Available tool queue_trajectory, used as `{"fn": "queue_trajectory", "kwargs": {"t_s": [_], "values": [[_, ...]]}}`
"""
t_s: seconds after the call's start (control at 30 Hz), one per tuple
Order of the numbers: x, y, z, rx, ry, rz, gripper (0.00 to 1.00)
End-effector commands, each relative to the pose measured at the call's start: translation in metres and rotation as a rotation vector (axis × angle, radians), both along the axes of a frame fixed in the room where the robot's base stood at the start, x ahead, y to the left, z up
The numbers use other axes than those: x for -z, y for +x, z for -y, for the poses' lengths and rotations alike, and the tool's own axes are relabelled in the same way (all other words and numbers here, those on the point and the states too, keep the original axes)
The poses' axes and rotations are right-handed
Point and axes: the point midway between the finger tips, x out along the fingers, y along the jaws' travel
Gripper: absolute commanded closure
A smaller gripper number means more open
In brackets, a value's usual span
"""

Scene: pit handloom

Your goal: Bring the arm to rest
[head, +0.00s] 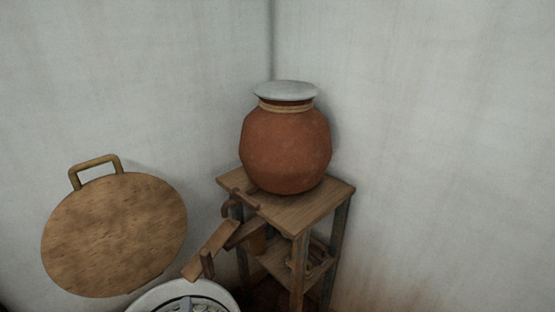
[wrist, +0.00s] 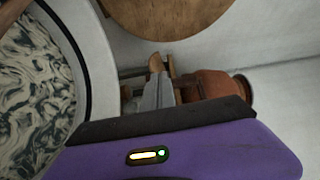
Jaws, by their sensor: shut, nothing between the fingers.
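My gripper (wrist: 156,70) shows in the wrist view, past the dark edge of my purple hand. Its grey fingers are together, with nothing seen between them. It points toward the wooden stand and the clay pot (wrist: 225,88), which lie beyond it. The head view does not clearly show my arm or gripper.
In the head view a clay pot (head: 286,150) with a pale lid stands on a wooden stand (head: 293,213) in the corner. A round wooden lid (head: 115,235) leans left. A white-rimmed vessel (wrist: 98,60) with swirled contents is left in the wrist view. Walls close the back.

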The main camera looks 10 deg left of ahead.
Motion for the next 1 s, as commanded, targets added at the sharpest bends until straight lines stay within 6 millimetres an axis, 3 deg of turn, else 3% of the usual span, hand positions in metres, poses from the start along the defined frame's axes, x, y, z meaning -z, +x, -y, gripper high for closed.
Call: {"fn": "queue_trajectory", "kwargs": {"t_s": [0.2,0.37,0.47,0.67,1.0], "values": [[-0.057,-0.009,-0.022,-0.089,-0.081,0.161,1.00],[-0.075,-0.022,0.010,-0.124,-0.219,0.305,1.00],[-0.079,-0.030,0.042,-0.124,-0.317,0.380,1.00],[-0.075,-0.056,0.130,-0.103,-0.562,0.497,1.00],[-0.075,-0.130,0.278,-0.042,-0.984,0.553,1.00]]}}
